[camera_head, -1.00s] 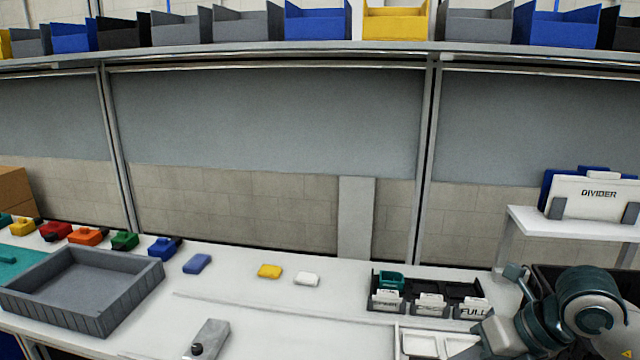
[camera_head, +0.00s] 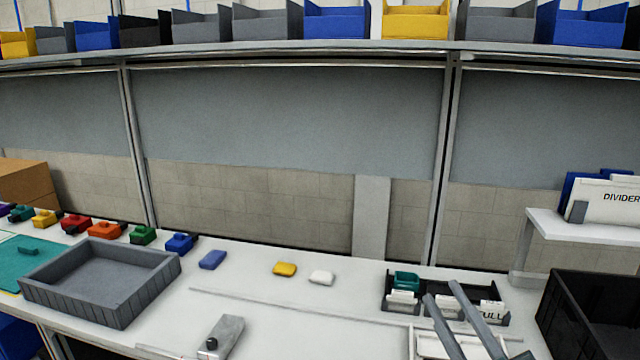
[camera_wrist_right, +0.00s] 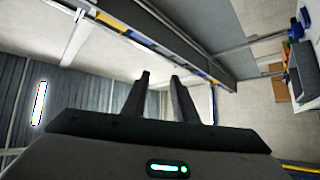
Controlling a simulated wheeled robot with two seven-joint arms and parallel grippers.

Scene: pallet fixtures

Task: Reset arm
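My right gripper (camera_head: 441,291) reaches up from the bottom right of the head view. Its two long grey fingers are apart with nothing between them. They overlap the black divided holder (camera_head: 388,292) in the picture; I cannot tell how far above it they are. In the right wrist view the same gripper (camera_wrist_right: 160,76) points up toward the ceiling area, open and empty. My left gripper is in no view.
A grey tray (camera_head: 60,299) stands on the white table, with several coloured blocks behind it. A blue block (camera_head: 212,259), a yellow block (camera_head: 284,269) and a white block (camera_head: 321,278) lie mid-table. A black bin (camera_head: 575,325) is at right.

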